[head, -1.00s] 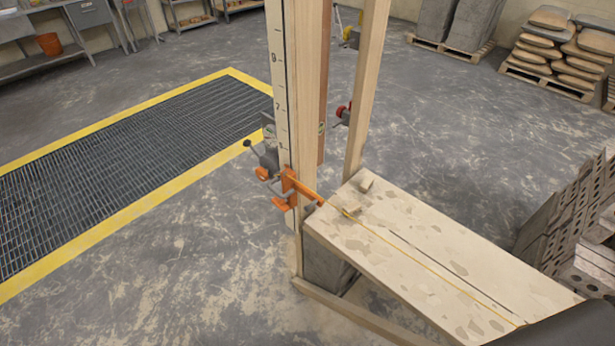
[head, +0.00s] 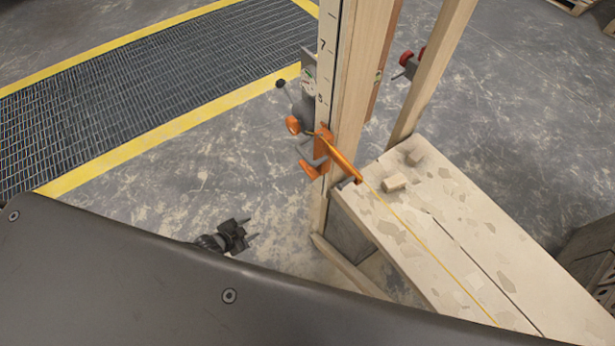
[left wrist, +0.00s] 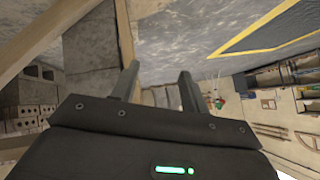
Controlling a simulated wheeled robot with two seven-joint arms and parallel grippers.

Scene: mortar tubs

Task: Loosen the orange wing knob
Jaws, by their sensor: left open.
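The orange wing knob (head: 293,124) shows in the head view on an orange bracket (head: 322,145) clamped to the upright wooden post with a number scale (head: 326,60). My left gripper (head: 250,229) is below and left of the bracket, low over the floor, apart from the knob. Its two fingers are spread and empty. The left wrist view also shows the open fingers (left wrist: 158,85), with nothing between them; I cannot make out the knob there. My right gripper is not in view.
A yellow string (head: 430,245) runs from the bracket along a mortar-spattered wall top (head: 455,215). A black-ball lever (head: 280,84) sticks out left above the knob. A yellow-edged floor grate (head: 150,90) lies at left. Bare floor (head: 200,170) lies left of the post.

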